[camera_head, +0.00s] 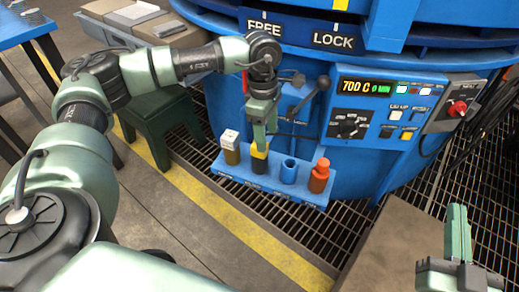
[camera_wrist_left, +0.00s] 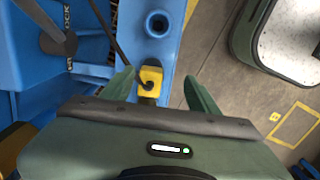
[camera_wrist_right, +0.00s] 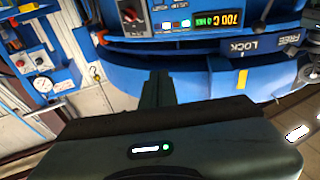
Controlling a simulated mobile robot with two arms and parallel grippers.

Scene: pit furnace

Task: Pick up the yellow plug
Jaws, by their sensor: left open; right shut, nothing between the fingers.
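The yellow plug (camera_head: 259,158) stands in a blue shelf (camera_head: 237,174) on the front of the blue furnace, with a dark lower part. In the left wrist view the yellow plug (camera_wrist_left: 151,78) lies between the two spread green fingers, with a dark cable or loop over it. My left gripper (camera_head: 262,137) is open, pointing down right above the plug and partly covering it; I cannot tell whether the fingers touch it. My right gripper (camera_head: 458,232) is shut and empty, low at the right, far from the plug. It also shows in the right wrist view (camera_wrist_right: 157,88).
On the same shelf, a white-topped plug (camera_head: 230,147) stands left of the yellow one; a blue socket (camera_head: 289,171) and a red plug (camera_head: 319,176) stand to the right. A lever (camera_head: 315,92) rises close behind. A control panel (camera_head: 380,108) reads 700 C. A green stool (camera_head: 160,125) stands left.

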